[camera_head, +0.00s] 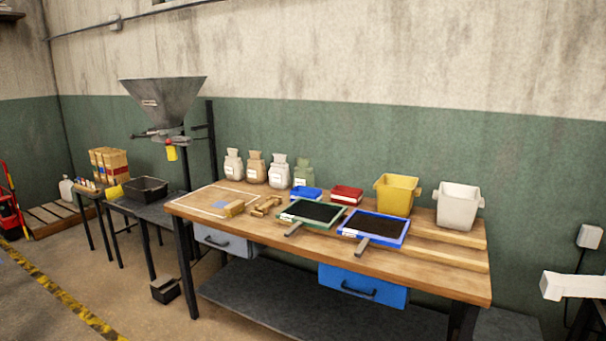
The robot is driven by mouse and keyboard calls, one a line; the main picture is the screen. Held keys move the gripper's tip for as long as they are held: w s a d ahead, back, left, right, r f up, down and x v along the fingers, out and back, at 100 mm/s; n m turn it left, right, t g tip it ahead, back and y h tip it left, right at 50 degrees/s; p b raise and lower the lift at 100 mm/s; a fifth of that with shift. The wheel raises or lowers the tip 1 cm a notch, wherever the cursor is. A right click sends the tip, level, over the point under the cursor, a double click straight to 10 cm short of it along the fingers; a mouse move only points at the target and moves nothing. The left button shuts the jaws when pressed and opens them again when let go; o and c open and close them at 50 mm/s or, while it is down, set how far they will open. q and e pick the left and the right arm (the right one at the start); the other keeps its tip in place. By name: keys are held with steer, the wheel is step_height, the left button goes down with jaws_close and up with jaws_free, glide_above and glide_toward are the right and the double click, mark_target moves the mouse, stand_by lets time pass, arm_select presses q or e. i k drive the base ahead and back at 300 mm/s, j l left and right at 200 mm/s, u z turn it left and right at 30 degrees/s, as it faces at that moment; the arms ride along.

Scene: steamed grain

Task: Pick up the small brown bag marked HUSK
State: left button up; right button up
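Several small bags stand upright in a row at the back of the wooden workbench, towards its left end. One is a small brown bag (256,168) with a pale label; its print is too small to read. A cream bag (233,165) stands to its left. A pale grey bag (278,171) and a green bag (303,173) stand to its right. The brown bag is apart from any gripper. Neither my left gripper nor my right gripper can be made out in the view.
The workbench (450,276) also holds a green-framed tray (312,212), a blue-framed tray (375,227), wooden pieces (265,205), a blue box (306,193), a red box (346,194), a yellow bin (397,194) and a white bin (459,205). A metal hopper (163,100) stands behind left.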

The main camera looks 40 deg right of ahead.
mark_target(256, 173)
steer(key=i+z, duration=0.85)
steer(key=z, duration=0.15)
steer(key=i+j+z, duration=0.1)
steer(key=i+j, duration=0.3)
steer(key=i, duration=0.15)
steer(key=i+j+z, duration=0.1)
steer(key=i+j, duration=0.35)
steer(key=i, duration=0.15)
